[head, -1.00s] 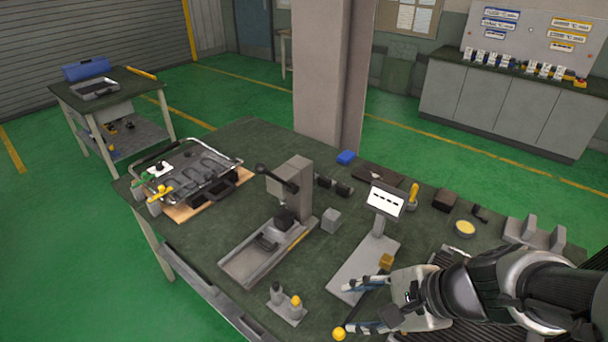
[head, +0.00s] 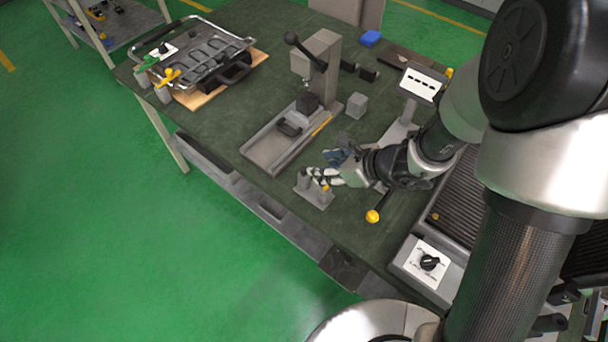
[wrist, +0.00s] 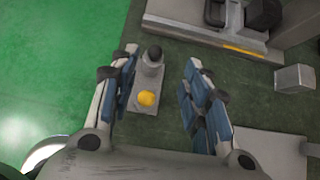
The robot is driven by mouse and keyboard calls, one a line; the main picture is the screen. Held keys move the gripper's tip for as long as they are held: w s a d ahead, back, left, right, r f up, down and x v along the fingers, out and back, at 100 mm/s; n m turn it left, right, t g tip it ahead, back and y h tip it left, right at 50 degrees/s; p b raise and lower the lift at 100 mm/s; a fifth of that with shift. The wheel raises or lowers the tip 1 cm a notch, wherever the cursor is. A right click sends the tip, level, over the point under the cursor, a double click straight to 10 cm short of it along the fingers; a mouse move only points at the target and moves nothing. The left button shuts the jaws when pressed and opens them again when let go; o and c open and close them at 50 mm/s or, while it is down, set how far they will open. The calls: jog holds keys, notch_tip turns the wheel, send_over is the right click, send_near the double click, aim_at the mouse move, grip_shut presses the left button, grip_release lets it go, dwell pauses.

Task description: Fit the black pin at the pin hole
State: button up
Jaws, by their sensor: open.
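The black pin (wrist: 154,55) stands upright in a grey holder on a small stand, beside the yellow pin (wrist: 147,98). The stand (head: 318,196) also shows in the head view, partly covered by my gripper (head: 322,170). In the wrist view my gripper (wrist: 160,66) is open and empty. Its left finger is beside the stand and its right finger is over bare table, with the pins showing between them. I cannot tell contact. A heating element assembly (head: 205,62) lies on a wooden board at the far left of the table. I cannot make out the pin hole.
A grey press (head: 318,62) with a lever and tray stands behind the stand. A grey cube (head: 357,105) is to its right. A yellow ball knob (head: 372,216) is near the front edge, left of a switch box (head: 428,263).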

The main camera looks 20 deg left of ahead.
aim_at(308, 177)
jog(key=b+x, duration=0.1)
jog(key=x, duration=0.4)
jog(key=b+x, duration=0.1)
jog(key=x, duration=0.1)
jog(key=shift+s+a+f+b, duration=0.1)
jog(key=shift+s+a+b, duration=0.2)
jog(key=shift+b, duration=0.05)
grip_shut()
